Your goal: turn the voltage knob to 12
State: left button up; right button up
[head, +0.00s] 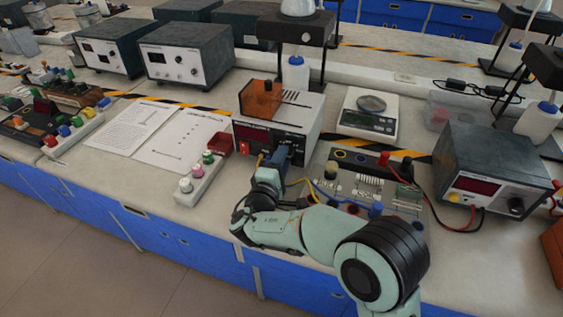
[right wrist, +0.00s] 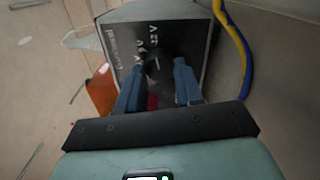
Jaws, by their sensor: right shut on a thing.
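In the head view my right gripper (head: 281,156) reaches the front of the white power supply (head: 310,118) and hides the knob. My left gripper is not in view.
A circuit board (head: 345,180) with terminals and wires lies right of my gripper. A connector strip (head: 200,180) and paper sheets (head: 178,135) lie left. A scale (head: 369,118) and another dark supply (head: 495,163) stand to the right. An orange-brown block (head: 261,100) sits on the supply.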

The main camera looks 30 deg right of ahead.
jog(key=o, duration=1)
jog(key=shift+o, duration=0.2)
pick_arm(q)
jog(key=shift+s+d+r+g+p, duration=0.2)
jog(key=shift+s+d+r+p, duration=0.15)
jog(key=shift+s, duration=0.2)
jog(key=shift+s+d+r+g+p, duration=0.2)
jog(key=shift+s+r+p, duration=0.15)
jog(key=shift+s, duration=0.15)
pick_arm(e)
jog(key=v, duration=1.3)
jog(key=shift+s+a, duration=0.15)
jog(key=shift+s, duration=0.05)
